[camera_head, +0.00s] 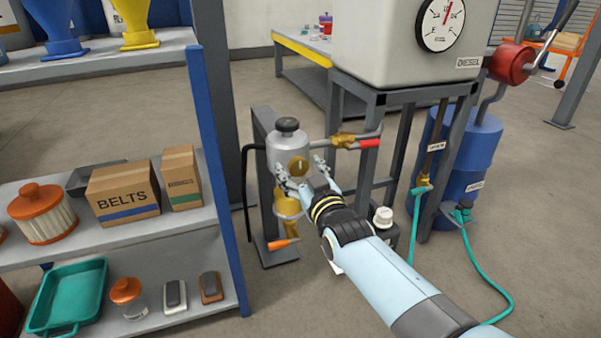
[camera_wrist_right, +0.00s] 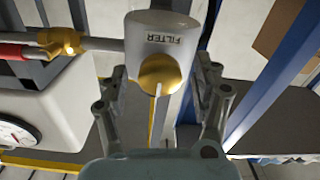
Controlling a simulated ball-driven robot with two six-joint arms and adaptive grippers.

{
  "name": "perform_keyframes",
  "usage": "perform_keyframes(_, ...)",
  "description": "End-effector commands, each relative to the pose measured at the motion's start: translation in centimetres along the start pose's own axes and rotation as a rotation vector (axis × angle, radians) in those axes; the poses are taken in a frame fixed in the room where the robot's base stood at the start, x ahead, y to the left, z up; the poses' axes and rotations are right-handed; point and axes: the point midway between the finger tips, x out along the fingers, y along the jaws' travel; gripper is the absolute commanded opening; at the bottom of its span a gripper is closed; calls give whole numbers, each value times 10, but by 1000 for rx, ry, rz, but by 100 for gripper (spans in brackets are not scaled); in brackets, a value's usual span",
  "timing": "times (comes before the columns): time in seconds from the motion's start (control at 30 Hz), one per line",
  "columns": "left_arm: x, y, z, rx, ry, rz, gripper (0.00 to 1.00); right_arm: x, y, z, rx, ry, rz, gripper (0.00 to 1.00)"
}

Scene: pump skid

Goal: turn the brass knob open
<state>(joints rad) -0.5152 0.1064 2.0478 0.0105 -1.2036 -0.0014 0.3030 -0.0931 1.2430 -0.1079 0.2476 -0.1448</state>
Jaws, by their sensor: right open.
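The brass knob (camera_head: 298,166) is on the front of a grey filter canister with a black cap (camera_head: 288,146). In the right wrist view the knob (camera_wrist_right: 160,74) sits below the word FILTER and has a pale pointer line. My right gripper (camera_head: 300,172) is open in front of the canister. In the wrist view its two fingers (camera_wrist_right: 160,95) stand apart, one on each side of the knob, with gaps between them and it. The fingers partly cover the canister's lower part in the head view. My left gripper is not in view.
A diesel tank (camera_head: 400,50) stands behind. A shelf (camera_head: 190,220) with boxes is at left.

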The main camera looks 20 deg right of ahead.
Motion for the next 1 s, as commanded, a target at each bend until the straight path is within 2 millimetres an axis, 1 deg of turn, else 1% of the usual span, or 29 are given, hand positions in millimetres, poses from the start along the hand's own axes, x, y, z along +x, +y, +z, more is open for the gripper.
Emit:
perform_keyframes(0.13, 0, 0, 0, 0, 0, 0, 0, 0, 0, -1, 0, 1, 0, 66)
perform_keyframes(0.57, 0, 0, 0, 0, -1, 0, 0, 0, 0, 0, 0, 1, 0, 10)
perform_keyframes(0.77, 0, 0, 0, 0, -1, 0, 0, 0, 0, 0, -13, 1, 0, 10)
perform_keyframes(1.0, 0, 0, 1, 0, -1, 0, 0, 0, 0, 0, -106, 0, 0, 10)
